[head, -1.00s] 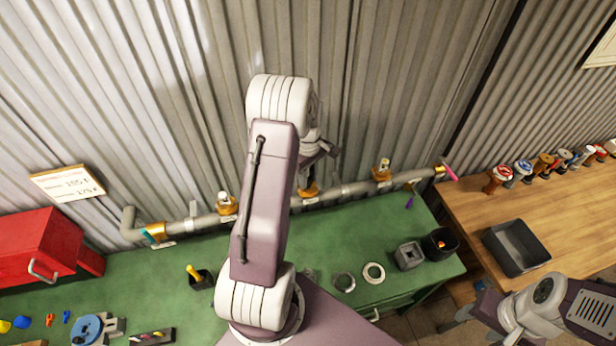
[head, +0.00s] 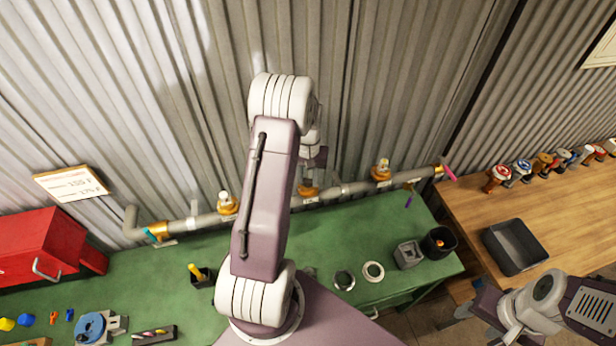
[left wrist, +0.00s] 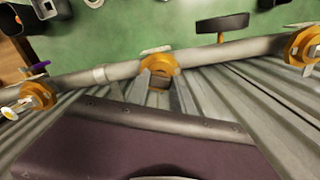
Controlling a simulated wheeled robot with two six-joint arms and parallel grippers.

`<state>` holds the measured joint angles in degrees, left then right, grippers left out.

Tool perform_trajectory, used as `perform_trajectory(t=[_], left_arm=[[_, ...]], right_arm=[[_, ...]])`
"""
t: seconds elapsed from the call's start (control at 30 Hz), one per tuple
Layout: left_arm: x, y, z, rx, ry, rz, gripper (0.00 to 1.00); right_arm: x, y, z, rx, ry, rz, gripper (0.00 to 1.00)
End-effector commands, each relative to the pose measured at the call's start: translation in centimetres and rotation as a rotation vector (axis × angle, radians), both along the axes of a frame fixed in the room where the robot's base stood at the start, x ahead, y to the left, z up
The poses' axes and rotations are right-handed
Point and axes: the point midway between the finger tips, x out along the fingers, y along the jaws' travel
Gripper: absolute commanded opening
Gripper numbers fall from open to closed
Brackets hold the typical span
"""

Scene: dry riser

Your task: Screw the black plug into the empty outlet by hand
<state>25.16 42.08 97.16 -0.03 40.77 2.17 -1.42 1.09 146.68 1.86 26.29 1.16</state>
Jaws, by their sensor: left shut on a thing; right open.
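The grey pipe (head: 345,190) runs along the corrugated wall with several brass outlets. The middle outlet (head: 309,192) is just below my left gripper (head: 314,162) and also shows in the left wrist view (left wrist: 160,63). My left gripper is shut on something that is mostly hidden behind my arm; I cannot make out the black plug. The left outlet (head: 228,205) and right outlet (head: 382,172) each carry a pale fitting on top. Whether the gripper's load touches the middle outlet cannot be told. My right gripper (head: 462,312) is open, low on the right, away from the pipe.
The green bench (head: 410,215) holds pale rings (head: 373,271), a square grey socket (head: 408,254), a black cup (head: 440,242) and a yellow-handled tool (head: 195,271). A red toolbox (head: 45,240) stands left. A black tray (head: 515,247) lies on the wooden bench.

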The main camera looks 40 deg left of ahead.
Motion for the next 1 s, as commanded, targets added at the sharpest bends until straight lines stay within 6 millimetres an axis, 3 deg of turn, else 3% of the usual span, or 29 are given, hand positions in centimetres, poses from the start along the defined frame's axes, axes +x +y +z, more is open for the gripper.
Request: perform_trajectory(t=[0.33,0.6,0.83,0.87,0.9,0.93,1.0], left_arm=[[0.12,0.07,0.15,0.002,-0.004,-0.081,0.0],[0.14,0.13,0.14,0.002,-0.005,-0.522,0.0],[0.16,0.14,0.09,0.003,-0.005,-0.559,0.0],[0.17,0.15,0.09,0.004,-0.006,-0.559,0.31],[0.16,0.14,0.09,0.004,-0.006,-0.559,0.42],[0.15,0.14,0.09,0.003,-0.005,-0.558,0.49],[0.13,0.12,0.06,0.002,-0.005,-0.558,0.49]], right_arm=[[0.0,0.0,0.15,0.0,0.0,0.0,0.54],[0.0,0.0,0.69,0.0,0.0,0.0,0.54],[0.0,0.0,0.65,0.0,0.0,0.0,0.54],[0.0,0.0,0.65,0.0,0.0,0.0,0.54],[0.0,0.0,0.65,0.0,0.0,0.0,0.54],[0.0,0.0,0.65,0.0,0.0,0.0,0.54],[0.0,0.0,0.64,0.0,0.0,0.0,0.54]])
